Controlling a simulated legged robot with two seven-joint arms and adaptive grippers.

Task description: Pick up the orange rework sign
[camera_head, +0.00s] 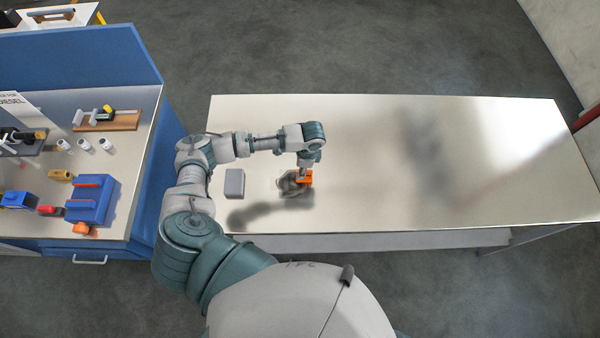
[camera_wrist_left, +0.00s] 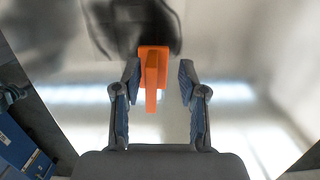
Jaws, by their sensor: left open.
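The orange rework sign (camera_head: 306,178) is on the left part of the metal table, just below my left gripper (camera_head: 303,171) in the head view. In the left wrist view the orange sign (camera_wrist_left: 153,70) shows a wider block with a narrow upright part toward me. My left gripper (camera_wrist_left: 159,100) is open, with one finger on each side of the narrow part. Gaps show between the fingers and the sign, the wider one on the right. My right gripper is not in view.
A small grey box (camera_head: 235,183) lies on the metal table (camera_head: 350,130) left of the sign. The table's middle and right are clear. A blue workbench (camera_head: 75,58) with tools, white cylinders and a blue case (camera_head: 92,200) stands at the left.

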